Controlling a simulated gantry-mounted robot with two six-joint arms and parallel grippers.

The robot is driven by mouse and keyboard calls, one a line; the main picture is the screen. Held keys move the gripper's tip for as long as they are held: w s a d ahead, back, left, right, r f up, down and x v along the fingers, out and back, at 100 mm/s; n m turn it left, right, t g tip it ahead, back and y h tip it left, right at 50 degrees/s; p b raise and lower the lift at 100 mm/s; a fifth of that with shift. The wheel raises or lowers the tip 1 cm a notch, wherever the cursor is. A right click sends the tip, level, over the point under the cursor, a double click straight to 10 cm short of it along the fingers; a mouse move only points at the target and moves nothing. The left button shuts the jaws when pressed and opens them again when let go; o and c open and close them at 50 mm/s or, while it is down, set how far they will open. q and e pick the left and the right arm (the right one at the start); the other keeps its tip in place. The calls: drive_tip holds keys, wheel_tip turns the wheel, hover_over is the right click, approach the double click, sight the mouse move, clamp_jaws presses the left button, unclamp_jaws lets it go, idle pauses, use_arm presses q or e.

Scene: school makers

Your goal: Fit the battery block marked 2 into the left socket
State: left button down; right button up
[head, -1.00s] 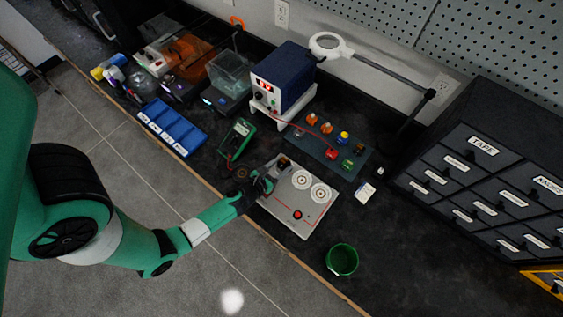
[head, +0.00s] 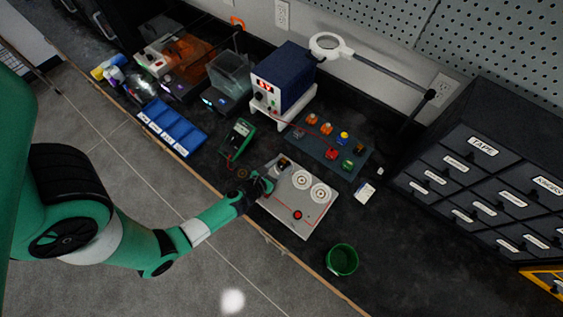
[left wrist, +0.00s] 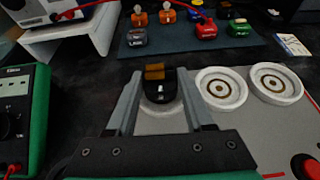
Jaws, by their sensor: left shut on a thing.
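The grey board (head: 285,211) lies on the bench. My left gripper (head: 273,176) is over the board's left end, left of both rings. Its fingers are shut on a dark battery block (left wrist: 159,91) with a brown top and a small white mark. I cannot read the mark, nor tell whether the block touches the board. My right gripper is not in view.
A red button (head: 298,215) sits on the board's front part. A green multimeter (head: 238,138) is to its left, a blue power supply (head: 284,78) and dark component plate (head: 330,148) behind. A green cup (head: 342,260) stands front right; the bench is clear right of it.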

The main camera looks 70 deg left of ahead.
sight(280, 168)
use_arm(q)
drive_tip(key=shift+f+b, duration=0.6)
drive_tip(key=c, duration=0.6)
unclamp_jaws()
drive_tip(key=shift+o, duration=0.2)
drive_tip(key=shift+p+v, duration=0.3)
drive_tip(key=shift+v, duration=2.55)
drive_tip(key=shift+b+v, duration=0.3)
drive_tip(key=shift+v, duration=1.7)
drive_tip(key=shift+s+d+r, duration=0.3)
drive_tip(key=shift+s+r, duration=0.05)
drive_tip(key=shift+s, duration=0.15)
